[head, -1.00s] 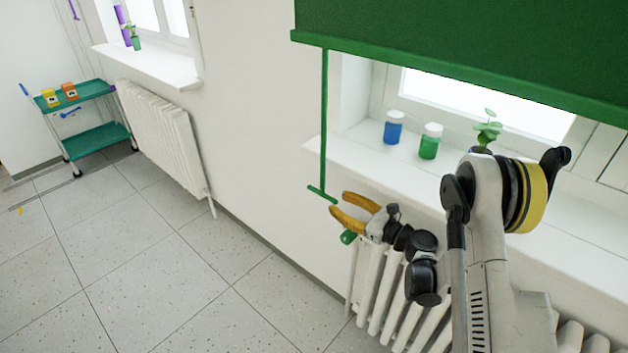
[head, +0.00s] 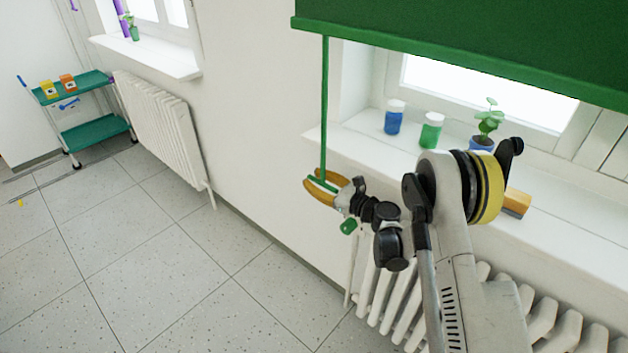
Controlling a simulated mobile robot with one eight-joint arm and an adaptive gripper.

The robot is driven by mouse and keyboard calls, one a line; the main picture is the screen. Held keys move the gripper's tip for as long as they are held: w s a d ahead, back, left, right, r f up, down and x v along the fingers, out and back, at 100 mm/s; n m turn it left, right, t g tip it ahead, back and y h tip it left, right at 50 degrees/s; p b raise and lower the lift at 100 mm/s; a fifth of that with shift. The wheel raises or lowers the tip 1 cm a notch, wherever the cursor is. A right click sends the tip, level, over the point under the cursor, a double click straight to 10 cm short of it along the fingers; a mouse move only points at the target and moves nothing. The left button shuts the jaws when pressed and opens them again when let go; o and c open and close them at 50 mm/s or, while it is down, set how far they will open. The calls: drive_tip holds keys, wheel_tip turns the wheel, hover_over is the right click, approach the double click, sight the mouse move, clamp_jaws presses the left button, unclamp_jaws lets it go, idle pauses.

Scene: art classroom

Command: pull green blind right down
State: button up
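The green blind (head: 450,45) hangs over the window at the upper right in the head view, its lower edge above the windowsill. A thin green pull rod (head: 324,105) hangs from the left end of that edge and ends in a short green crossbar. My gripper (head: 311,178), with yellow fingers, is at the rod's lower end. Its fingers are apart, one on each side of the crossbar. I cannot tell whether they touch it. Part of the crossbar is hidden by the fingers.
The windowsill (head: 575,235) holds a blue jar (head: 395,118), a green jar (head: 431,131), a potted plant (head: 487,125) and a yellow block (head: 516,202). A white radiator (head: 393,310) stands below. A teal cart (head: 95,136) and another radiator (head: 160,130) are left. The floor between is clear.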

clamp_jaws()
wheel_tip(320, 180, down, 10)
drive_tip(key=shift+r, duration=0.25)
drive_tip(key=shift+o, duration=1.9)
unclamp_jaws()
drive_tip(key=shift+r, duration=0.1)
wheel_tip(320, 180, up, 10)
drive_tip(key=shift+f, duration=0.1)
